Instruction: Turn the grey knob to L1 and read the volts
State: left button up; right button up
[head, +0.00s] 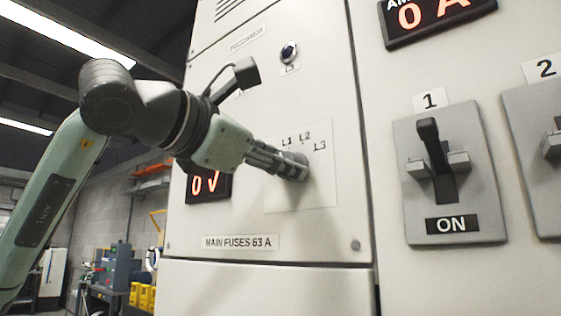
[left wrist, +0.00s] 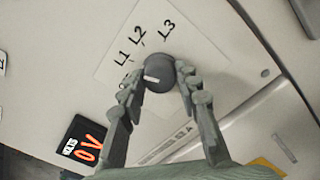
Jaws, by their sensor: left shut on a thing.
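The grey knob (left wrist: 160,70) sits on a pale plate (left wrist: 108,72) marked L1, L2 and L3. It has a white pointer mark on its lower left side in the left wrist view. The mark appears to point left, below the L1 label (left wrist: 122,58); the exact setting is hard to tell. My left gripper (head: 291,167) is shut on the knob, one finger on each side, and hides most of it in the head view. The volts display (head: 208,185) reads 0 V, and it also shows in the left wrist view (left wrist: 83,145). My right gripper is not in view.
To the right are a lever switch (head: 436,160) labelled 1 and ON, part of a second switch (head: 550,145), and an amps display (head: 435,17) reading 0 A. A MAIN FUSES label (head: 240,242) is below.

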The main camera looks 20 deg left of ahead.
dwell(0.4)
pick_arm(q)
jog(key=o, duration=1.2)
jog(key=shift+c, duration=0.2)
jog(key=v, duration=1.2)
